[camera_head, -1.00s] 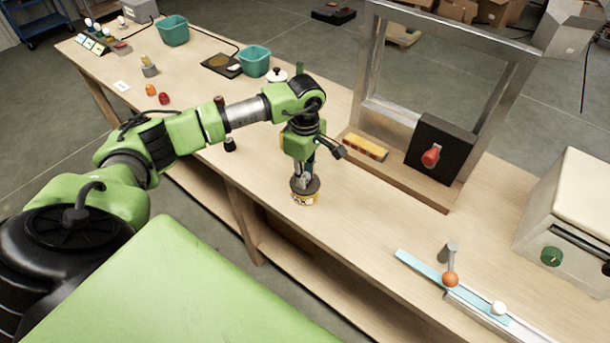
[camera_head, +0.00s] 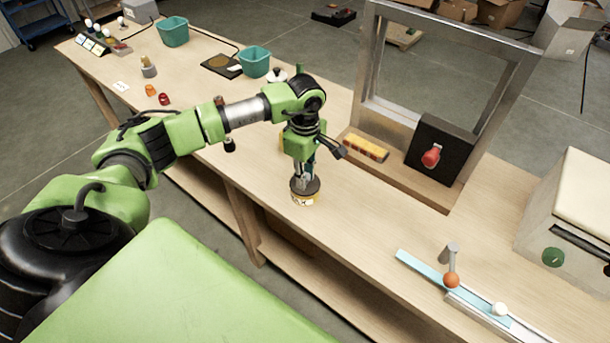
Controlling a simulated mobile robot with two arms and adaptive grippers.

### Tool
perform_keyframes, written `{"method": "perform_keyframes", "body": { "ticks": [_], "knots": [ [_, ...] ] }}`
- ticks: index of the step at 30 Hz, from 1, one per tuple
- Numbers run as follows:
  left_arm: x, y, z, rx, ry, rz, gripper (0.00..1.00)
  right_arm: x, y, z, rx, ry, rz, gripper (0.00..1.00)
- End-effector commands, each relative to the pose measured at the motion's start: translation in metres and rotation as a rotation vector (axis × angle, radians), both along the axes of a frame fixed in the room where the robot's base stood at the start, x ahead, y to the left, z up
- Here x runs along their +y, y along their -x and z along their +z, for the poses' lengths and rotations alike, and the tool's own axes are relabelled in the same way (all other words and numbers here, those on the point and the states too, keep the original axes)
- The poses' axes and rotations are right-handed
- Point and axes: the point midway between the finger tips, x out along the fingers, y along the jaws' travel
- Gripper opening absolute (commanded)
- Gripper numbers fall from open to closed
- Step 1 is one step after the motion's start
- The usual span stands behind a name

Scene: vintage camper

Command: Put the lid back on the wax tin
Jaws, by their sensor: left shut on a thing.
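The wax tin (camera_head: 304,201) is a small round tin with a yellow label, standing on the wooden bench near its front edge. A dark round lid (camera_head: 313,187) is directly over it, level or nearly so. Whether the lid rests fully on the rim or sits just above it is too small to tell. My left gripper (camera_head: 303,180) points straight down over the tin and is shut on the lid; its fingers partly hide the lid's top. My right gripper is not in view.
A metal frame with a black box and red knob (camera_head: 431,157) stands behind right, with a yellow-red block (camera_head: 366,147) at its foot. Teal bins (camera_head: 254,62) stand farther back. A light-blue rail (camera_head: 420,264) and a cream box (camera_head: 570,210) are right. Bench around the tin is clear.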

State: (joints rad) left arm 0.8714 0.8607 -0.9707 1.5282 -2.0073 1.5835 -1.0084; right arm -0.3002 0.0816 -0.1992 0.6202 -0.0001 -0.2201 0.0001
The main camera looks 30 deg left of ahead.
Motion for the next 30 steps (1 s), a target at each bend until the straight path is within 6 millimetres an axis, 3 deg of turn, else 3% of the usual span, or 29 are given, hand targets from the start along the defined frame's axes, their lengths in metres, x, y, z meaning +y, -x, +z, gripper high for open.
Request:
{"method": "perform_keyframes", "body": {
  "ticks": [30],
  "knots": [
    [0.0002, -0.0003, -0.0026, 0.0, 0.0, 0.0, 0.0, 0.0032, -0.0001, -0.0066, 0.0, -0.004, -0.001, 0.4]
  ]
}}
